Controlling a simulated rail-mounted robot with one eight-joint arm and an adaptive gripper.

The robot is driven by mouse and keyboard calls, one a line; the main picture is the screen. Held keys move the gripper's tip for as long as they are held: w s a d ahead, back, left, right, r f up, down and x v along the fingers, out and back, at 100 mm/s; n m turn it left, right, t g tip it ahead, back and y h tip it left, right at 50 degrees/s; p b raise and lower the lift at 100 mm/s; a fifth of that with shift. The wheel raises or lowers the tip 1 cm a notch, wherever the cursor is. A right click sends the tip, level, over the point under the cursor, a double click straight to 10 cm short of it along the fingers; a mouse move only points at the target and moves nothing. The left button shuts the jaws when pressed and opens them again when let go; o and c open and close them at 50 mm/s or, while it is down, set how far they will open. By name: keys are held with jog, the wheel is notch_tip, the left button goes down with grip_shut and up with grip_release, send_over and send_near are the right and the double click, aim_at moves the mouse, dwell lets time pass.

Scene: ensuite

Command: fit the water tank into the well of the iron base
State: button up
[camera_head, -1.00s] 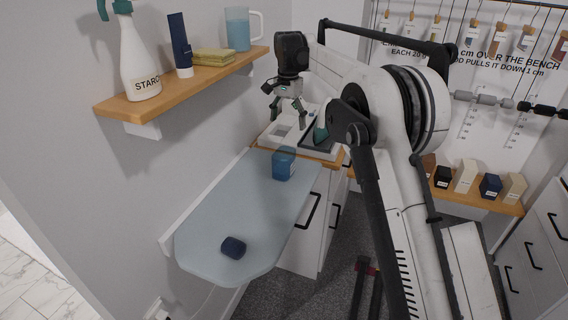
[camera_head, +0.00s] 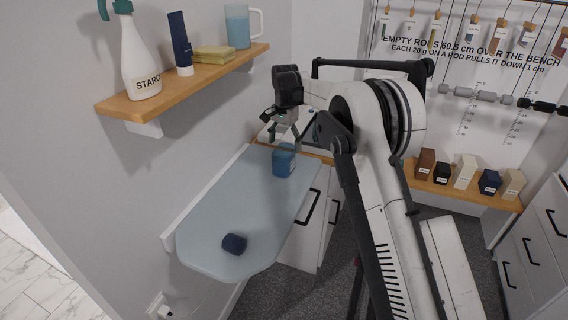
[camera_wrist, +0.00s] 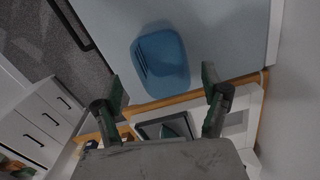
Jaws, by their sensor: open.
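The water tank (camera_head: 284,160), a blue see-through box, stands on the far end of the pale blue ironing board (camera_head: 235,205). It also shows in the wrist view (camera_wrist: 160,58), just beyond my fingertips. My gripper (camera_head: 281,133) is open and empty, just above and behind the tank, apart from it. Its two spread fingers show in the wrist view (camera_wrist: 162,84). The white iron base (camera_wrist: 253,108) sits on the wood-edged counter behind the board. A squarish grey recess (camera_wrist: 235,122) shows in it, beside a dark plate with the iron (camera_wrist: 172,128). My arm mostly hides the base in the head view.
A dark blue block (camera_head: 234,244) lies on the board's near end. A wall shelf (camera_head: 185,85) above left holds a spray bottle, tube, cloths and jug. Several small boxes stand on a right-hand shelf (camera_head: 450,192). The middle of the board is clear.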

aim_at(284, 151)
jog(key=f, duration=0.4)
jog(key=shift+a+f+p, duration=0.1)
jog(key=shift+a+p, duration=0.1)
jog(key=shift+p, duration=0.1)
jog(key=c, duration=1.9)
